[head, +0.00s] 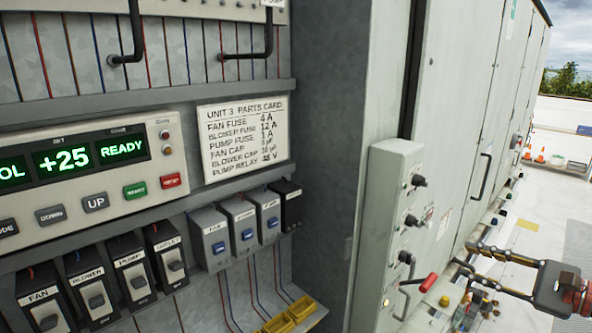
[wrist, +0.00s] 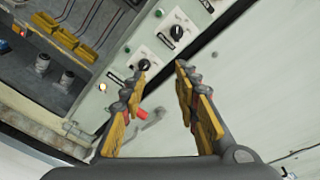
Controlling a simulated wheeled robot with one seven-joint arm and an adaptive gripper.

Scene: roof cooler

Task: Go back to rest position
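My gripper (head: 497,265) is at the lower right of the head view, out in front of the grey cabinet doors. Its two fingers are spread apart with nothing between them. In the wrist view my gripper (wrist: 160,95) shows the same open fingers with yellow pads. Beyond them are the side panel with black rotary knobs (wrist: 149,62) and a red-tipped handle (wrist: 139,113). The red handle (head: 428,283) also shows in the head view, left of my gripper and apart from it.
The open cabinet holds a control unit reading +25 READY (head: 88,160), a parts card (head: 243,136), labelled switches (head: 130,275) and yellow trays (head: 290,314). The knob panel (head: 388,225) juts out beside it. Traffic cones (head: 540,156) stand far back on the open roof at right.

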